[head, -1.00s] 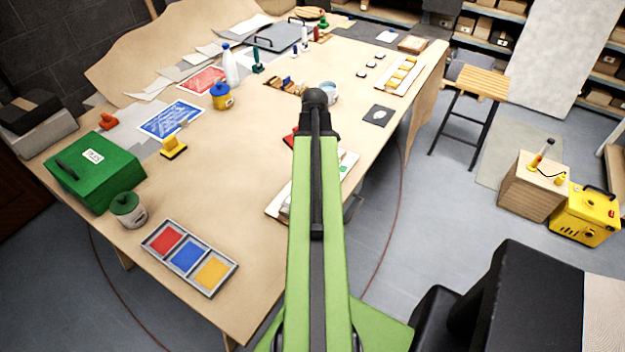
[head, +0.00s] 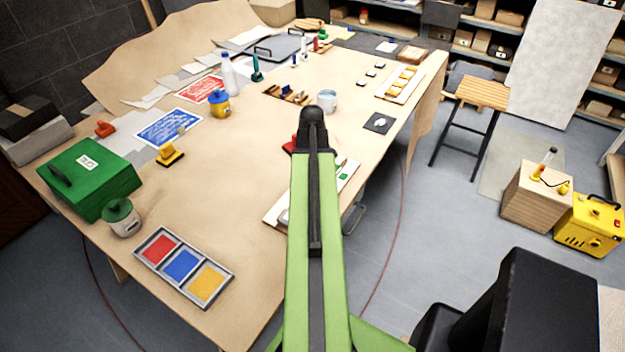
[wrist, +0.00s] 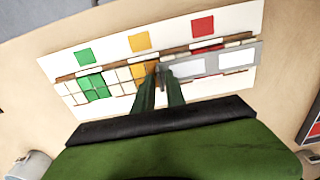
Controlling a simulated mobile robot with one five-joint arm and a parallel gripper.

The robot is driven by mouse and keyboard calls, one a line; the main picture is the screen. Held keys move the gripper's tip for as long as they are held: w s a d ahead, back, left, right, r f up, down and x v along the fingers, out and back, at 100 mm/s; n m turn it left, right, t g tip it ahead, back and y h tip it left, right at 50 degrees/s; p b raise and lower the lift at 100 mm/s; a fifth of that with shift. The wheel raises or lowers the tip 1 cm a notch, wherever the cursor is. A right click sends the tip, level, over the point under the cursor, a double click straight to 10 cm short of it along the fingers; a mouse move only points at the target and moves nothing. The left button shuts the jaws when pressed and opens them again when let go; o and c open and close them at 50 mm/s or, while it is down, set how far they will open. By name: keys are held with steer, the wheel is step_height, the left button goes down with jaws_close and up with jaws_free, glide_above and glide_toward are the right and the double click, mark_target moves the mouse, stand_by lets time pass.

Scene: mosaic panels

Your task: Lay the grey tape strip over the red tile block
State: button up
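The white mosaic panel (wrist: 112,52) in the wrist view has green, yellow and red sample squares along its far edge. Below them are a green tile block (wrist: 94,86) and a yellow tile block (wrist: 140,72). The red tile block (wrist: 208,48) shows only as a thin red edge. The grey tape strip (wrist: 226,60), with two pale windows, spans the panel's right part, over or just above the red block; I cannot tell if it touches. My gripper (wrist: 160,72) is nearly closed on the strip's left end. In the head view my arm hides the gripper and most of the panel (head: 347,176).
Bare bench lies left of my arm.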

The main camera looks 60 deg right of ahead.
steer(key=shift+o, duration=0.7)
step_height(320, 180, up, 12)
steer(key=p, duration=1.2)
steer(key=shift+r, duration=0.2)
